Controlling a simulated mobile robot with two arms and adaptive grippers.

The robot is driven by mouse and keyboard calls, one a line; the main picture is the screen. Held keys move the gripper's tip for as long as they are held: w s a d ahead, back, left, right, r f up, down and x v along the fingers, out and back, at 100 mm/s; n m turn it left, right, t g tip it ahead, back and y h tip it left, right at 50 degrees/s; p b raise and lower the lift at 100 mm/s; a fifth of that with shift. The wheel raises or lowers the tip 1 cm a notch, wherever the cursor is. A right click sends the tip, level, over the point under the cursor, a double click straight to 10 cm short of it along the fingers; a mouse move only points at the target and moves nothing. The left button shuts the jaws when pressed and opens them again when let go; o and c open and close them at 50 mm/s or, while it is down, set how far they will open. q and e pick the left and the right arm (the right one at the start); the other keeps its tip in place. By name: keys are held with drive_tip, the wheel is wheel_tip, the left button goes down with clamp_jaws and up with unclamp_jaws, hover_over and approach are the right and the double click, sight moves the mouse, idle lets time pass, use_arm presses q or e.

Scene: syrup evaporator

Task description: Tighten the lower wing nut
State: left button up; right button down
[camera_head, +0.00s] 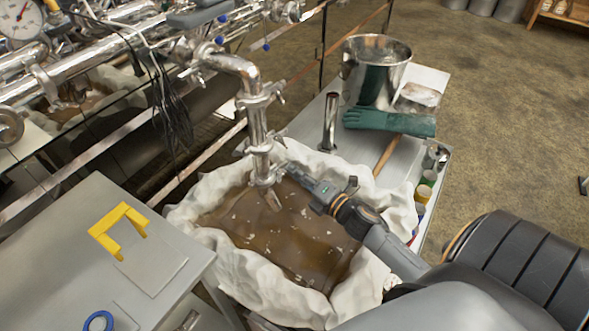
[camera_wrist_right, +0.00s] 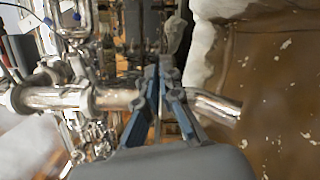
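A shiny steel pipe drops from the pipework to an outlet (camera_head: 272,199) over a cloth-lined tub of brown liquid. Clamps sit along it, an upper one (camera_head: 256,101), a middle one (camera_head: 258,148) and a lower one (camera_head: 266,180). My right gripper (camera_head: 290,170) reaches in from the right, its tips beside the lower clamp. In the right wrist view the fingers (camera_wrist_right: 158,72) converge to a narrow gap in front of the pipe (camera_wrist_right: 114,99). The lower wing nut cannot be made out; the fingers may hide it. My left gripper is not in view.
The tub's white cloth rim (camera_head: 235,262) surrounds my right gripper's work area. A grey table (camera_head: 80,235) with a yellow bracket (camera_head: 112,228) is at left.

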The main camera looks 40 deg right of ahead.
drive_tip(key=shift+s+a+f+m+p, duration=0.1)
drive_tip(key=shift+a+f+m+p, duration=0.6)
drive_tip(key=shift+m, duration=2.75)
drive_tip(key=shift+s+d+f+m+p, duration=0.1)
drive_tip(key=shift+f+m+p, duration=0.25)
drive_tip(key=shift+m+p, duration=1.95)
drive_tip(key=shift+a+f+m+b, duration=0.15)
drive_tip(key=shift+a+f+m, duration=0.3)
drive_tip(key=shift+m, duration=4.1)
drive_tip(key=shift+d+f, duration=0.1)
drive_tip(key=c, duration=1.5)
unclamp_jaws()
drive_tip(key=shift+c, duration=0.2)
